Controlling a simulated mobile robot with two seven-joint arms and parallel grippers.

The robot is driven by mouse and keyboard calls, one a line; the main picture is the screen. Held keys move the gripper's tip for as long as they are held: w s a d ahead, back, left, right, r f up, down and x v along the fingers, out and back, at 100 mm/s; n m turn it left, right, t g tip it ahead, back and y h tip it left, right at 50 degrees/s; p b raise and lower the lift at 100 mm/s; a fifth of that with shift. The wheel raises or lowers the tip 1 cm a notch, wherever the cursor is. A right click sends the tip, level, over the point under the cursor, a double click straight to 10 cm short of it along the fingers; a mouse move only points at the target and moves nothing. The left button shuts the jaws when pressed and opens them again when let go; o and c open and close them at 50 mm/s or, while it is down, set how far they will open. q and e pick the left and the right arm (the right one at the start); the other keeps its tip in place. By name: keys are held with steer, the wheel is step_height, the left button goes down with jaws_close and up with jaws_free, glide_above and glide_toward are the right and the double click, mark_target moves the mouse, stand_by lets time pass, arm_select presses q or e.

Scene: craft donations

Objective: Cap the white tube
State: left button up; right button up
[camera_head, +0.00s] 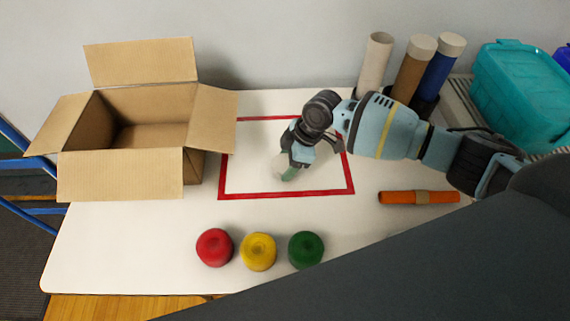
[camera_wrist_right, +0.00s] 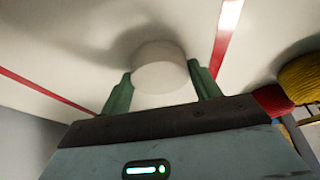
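The white tube (camera_head: 374,68) stands upright at the back of the table, and its top end looks open. A white round cap (camera_wrist_right: 160,68) is between the green fingertips of my right gripper (camera_wrist_right: 162,90) in the right wrist view, with a finger against each side. In the head view, my right gripper (camera_head: 287,172) points down inside the red outline, with the pale cap (camera_head: 279,166) partly hidden by the fingers. It is at or close above the table surface; I cannot tell which. My left gripper is not in view.
A brown tube (camera_head: 412,70) and a blue tube (camera_head: 440,68) with pale caps stand beside the white one. An open cardboard box (camera_head: 120,175) is at left. Red (camera_head: 214,248), yellow (camera_head: 258,251) and green (camera_head: 305,249) balls line the front. An orange roll (camera_head: 400,197) lies at right.

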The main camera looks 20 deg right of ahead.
mark_target(281, 163)
steer(key=c, duration=0.4)
steer(key=shift+r, duration=0.1)
steer(key=shift+r, duration=0.45)
step_height(281, 163, up, 2)
steer(key=shift+r, duration=0.2)
steer(key=s+d, duration=0.1)
steer(key=s, duration=0.4)
steer(key=s+d+r, duration=0.1)
steer(key=s+d, duration=0.1)
steer(key=s, duration=0.3)
steer(key=s+d+p, duration=0.1)
steer(key=s, duration=0.4)
steer(key=shift+s+d+r, duration=0.2)
steer(key=shift+r, duration=0.05)
